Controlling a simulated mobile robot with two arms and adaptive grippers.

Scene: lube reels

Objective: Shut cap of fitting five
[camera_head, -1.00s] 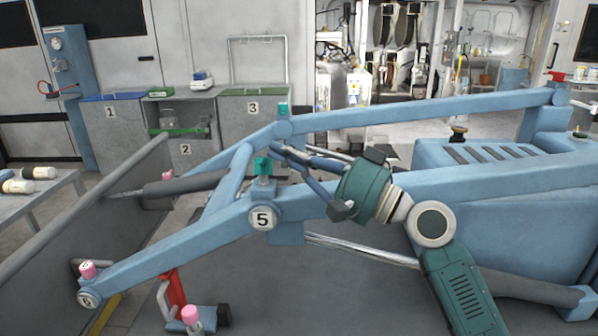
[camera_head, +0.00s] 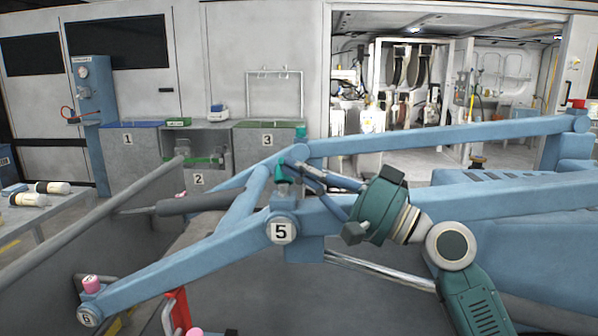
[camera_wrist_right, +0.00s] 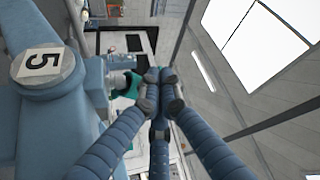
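Fitting five (camera_head: 283,190) stands on the blue arm joint whose round face carries the number 5 (camera_head: 281,229). Its teal cap (camera_head: 280,171) is at the top of the fitting; I cannot tell whether it is fully closed. My right gripper (camera_head: 293,167) reaches in from the right with its blue fingers beside the cap. In the right wrist view the fingertips (camera_wrist_right: 160,80) are together with nothing clearly between them, and the teal cap (camera_wrist_right: 129,82) shows just left of them, partly hidden. My left gripper is not in view.
The blue machine arm (camera_head: 180,262) slopes down to joint 6 (camera_head: 87,316), which has a pink cap (camera_head: 91,283). Another blue beam (camera_head: 440,136) runs behind my right gripper. Numbered bins (camera_head: 128,160) stand at the back left. A side table (camera_head: 40,228) holds bottles.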

